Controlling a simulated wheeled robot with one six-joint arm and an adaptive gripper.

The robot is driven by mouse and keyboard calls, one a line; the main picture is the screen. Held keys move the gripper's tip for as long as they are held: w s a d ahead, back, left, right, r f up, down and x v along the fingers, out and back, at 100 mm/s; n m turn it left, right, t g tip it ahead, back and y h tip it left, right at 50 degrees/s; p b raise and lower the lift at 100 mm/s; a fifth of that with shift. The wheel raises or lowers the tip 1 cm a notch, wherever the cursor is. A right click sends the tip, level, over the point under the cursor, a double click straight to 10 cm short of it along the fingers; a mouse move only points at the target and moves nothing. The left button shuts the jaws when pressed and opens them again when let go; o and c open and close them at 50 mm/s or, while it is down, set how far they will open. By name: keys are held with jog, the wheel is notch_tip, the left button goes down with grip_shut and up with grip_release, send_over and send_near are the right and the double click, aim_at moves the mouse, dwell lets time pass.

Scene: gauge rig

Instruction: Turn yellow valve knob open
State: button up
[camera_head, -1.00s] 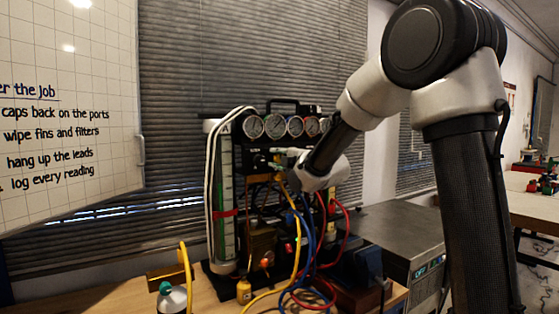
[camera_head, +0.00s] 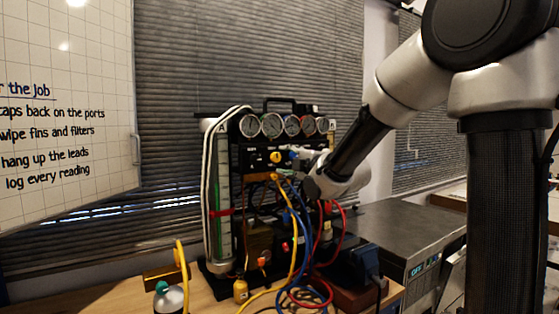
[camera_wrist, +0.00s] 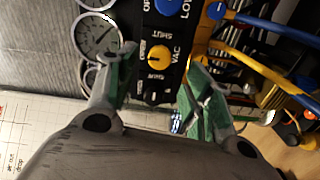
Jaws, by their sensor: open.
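The yellow valve knob (camera_head: 277,157) sits on the black front panel of the gauge rig, below the row of round gauges. In the wrist view the yellow knob (camera_wrist: 158,55) shows beside the label VAC, with a SHUT marking nearby. My gripper (camera_wrist: 161,60) is open, its two green-padded fingers on either side of the knob in that picture. I cannot tell whether either finger touches it. In the head view my gripper (camera_head: 301,162) is small and lies just right of the knob.
A blue knob (camera_wrist: 165,5) sits close beside the yellow one. Yellow, blue and red hoses (camera_head: 293,240) hang in front of the rig. Gauges (camera_head: 271,125) line its top. A grey metal box (camera_head: 400,235) stands to the right.

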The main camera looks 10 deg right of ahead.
jog(key=v, duration=0.4)
jog(key=shift+s+d, duration=0.1)
jog(key=shift+s, duration=0.25)
jog(key=s+d+f+m+g+h, duration=0.25)
jog(key=f+m+g, duration=0.35)
jog(key=f, duration=0.5)
jog(key=s+d+f+m+g+h, duration=0.3)
jog(key=s+d+f+m, duration=0.2)
jog(key=s+m, duration=0.3)
jog(key=s+d+r+m+g, duration=0.1)
jog(key=s+d+m+g, duration=0.1)
jog(key=s, duration=0.9)
jog(key=s+d+r+m+g, duration=0.1)
jog(key=s+m, duration=0.3)
jog(key=s, duration=0.8)
jog(key=shift+d+r+g, duration=0.2)
jog(key=shift+d+g, duration=0.2)
jog(key=shift+d, duration=0.1)
